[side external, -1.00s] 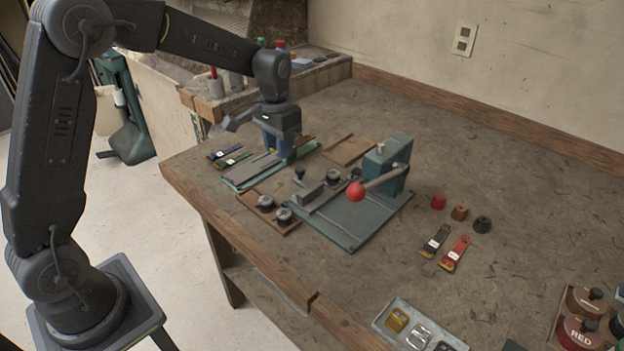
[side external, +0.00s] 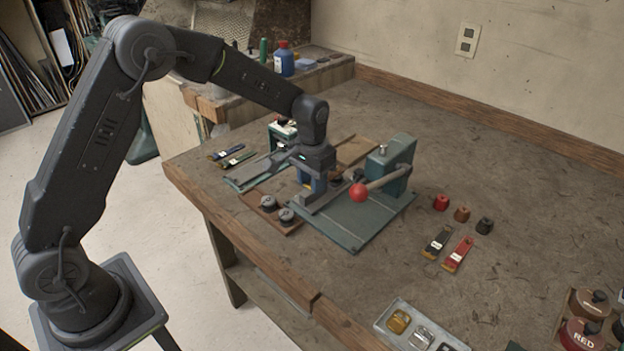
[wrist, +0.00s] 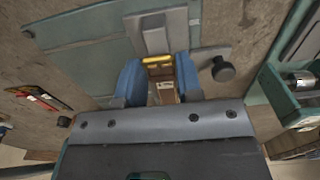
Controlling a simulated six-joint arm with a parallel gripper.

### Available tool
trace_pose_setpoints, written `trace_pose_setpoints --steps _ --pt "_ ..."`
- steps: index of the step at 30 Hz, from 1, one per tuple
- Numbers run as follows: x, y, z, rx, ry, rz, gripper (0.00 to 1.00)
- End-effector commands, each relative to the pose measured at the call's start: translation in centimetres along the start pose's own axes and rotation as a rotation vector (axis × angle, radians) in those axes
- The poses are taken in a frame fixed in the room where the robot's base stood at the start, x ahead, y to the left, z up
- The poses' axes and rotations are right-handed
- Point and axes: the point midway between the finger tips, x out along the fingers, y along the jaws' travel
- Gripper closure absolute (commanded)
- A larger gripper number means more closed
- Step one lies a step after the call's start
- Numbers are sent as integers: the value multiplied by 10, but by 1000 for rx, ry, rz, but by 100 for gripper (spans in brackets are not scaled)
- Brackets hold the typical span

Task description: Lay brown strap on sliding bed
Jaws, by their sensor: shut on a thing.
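My gripper (side external: 311,186) is shut on the brown strap (wrist: 165,93), which shows between its blue fingers in the wrist view. The strap has a yellow end piece (wrist: 157,60) pointing toward the grey sliding bed (wrist: 155,35). In the side view my gripper is low over the teal stitcher base (side external: 350,222), at the grey bed (side external: 327,197). The strap is hidden there by the fingers. I cannot tell whether the strap touches the bed.
The teal stitcher head (side external: 392,165) with its red-knobbed lever (side external: 360,192) stands close right of my gripper. A black strap (side external: 437,242) and a red strap (side external: 458,254) lie at right. The back right table is clear.

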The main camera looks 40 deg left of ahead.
Motion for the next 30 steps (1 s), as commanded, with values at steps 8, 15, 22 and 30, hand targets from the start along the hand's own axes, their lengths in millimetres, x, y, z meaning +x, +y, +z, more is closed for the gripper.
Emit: trace_pose_setpoints --steps 8,15,22,30 --pt "3 0 0 0 -1 0 59" --pt "2 0 0 0 0 0 42" --pt "0 0 0 0 1 0 42" --pt "-41 0 -1 0 5 0 42"
